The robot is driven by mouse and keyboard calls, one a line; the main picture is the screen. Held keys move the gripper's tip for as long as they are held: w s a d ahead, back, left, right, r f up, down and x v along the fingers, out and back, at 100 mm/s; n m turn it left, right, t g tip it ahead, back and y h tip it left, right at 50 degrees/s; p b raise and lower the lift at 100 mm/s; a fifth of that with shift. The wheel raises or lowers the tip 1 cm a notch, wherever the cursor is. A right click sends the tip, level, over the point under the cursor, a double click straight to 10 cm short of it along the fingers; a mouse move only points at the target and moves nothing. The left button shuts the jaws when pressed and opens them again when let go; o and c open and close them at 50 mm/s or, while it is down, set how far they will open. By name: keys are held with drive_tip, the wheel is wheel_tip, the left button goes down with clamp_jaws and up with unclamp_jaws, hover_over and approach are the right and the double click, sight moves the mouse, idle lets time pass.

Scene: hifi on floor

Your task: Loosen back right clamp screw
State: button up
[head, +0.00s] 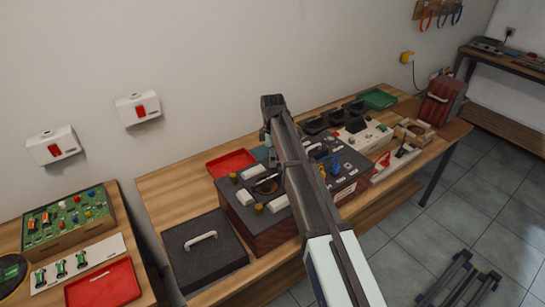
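A dark box-shaped fixture (237,213) stands on the wooden bench, left of the middle. Its top has a round dark opening (265,186) with white clamp-like blocks (278,204) around it. Small yellow knobs that look like clamp screws show at its left back (233,176) and front (258,209). My arm crosses the picture in front of the fixture and covers its right part, so I cannot make out the back right clamp screw. The dark far end of my arm, where my gripper (272,102) seems to be, appears above the fixture's back; its fingers cannot be made out.
A dark lidded case (203,260) with a pale handle sits at the front left of the bench. A red tray (231,163) lies behind the fixture. Colored cables (330,166) and white units (366,137) fill the right.

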drive_tip(key=shift+r, duration=0.1)
wheel_tip(320, 180, up, 12)
idle(0.7)
